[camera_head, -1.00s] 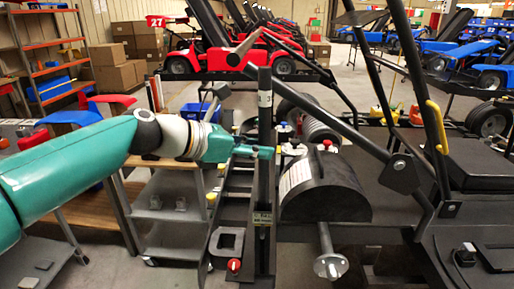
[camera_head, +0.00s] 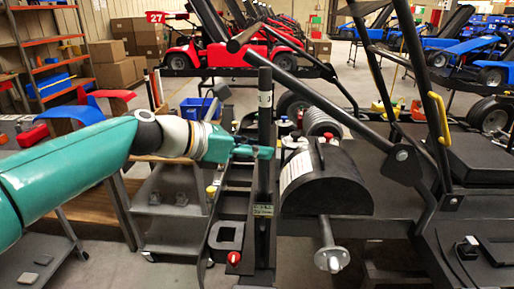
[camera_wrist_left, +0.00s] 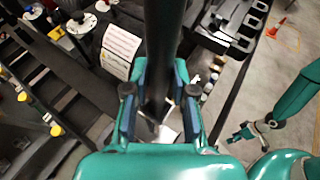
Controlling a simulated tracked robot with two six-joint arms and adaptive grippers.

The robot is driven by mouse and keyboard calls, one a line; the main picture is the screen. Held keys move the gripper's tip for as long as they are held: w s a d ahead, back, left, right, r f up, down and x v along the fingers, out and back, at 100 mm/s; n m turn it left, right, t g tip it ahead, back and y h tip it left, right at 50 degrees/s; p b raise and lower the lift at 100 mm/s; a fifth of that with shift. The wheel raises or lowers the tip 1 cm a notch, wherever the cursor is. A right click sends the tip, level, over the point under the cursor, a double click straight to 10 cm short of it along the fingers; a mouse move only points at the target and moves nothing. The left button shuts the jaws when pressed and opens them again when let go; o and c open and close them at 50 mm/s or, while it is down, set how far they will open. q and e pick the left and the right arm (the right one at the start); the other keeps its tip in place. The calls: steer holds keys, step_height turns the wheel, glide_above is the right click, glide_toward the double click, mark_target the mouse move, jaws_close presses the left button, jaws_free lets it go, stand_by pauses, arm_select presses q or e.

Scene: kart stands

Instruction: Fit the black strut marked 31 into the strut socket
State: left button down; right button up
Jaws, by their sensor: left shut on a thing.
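The black strut (camera_head: 265,110) stands upright near the middle of the head view, with a pale label near its top; I cannot read its number. My left gripper (camera_head: 262,152) is shut on the strut around its middle. In the left wrist view, the strut (camera_wrist_left: 165,45) runs between the two fingers of my left gripper (camera_wrist_left: 160,115). Below it in the head view is a small marked plate (camera_head: 263,211) on a dark post, which may be the strut socket. I cannot tell whether the strut's lower end touches it. My right gripper (camera_wrist_left: 242,131) shows small in the wrist view, apparently open and empty.
A black rounded housing (camera_head: 325,185) with a white label stands close right of the strut. A long slanted black bar (camera_head: 320,100) passes behind. A grey shelf cart (camera_head: 170,205) stands at left. The kart frame (camera_head: 470,235) fills the right. Free floor shows behind.

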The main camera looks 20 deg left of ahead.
arm_select(q)
steer(key=shift+f+b, duration=1)
steer(key=shift+f, duration=0.3)
steer(key=c, duration=0.9)
jaws_free()
steer(key=v, duration=1.2)
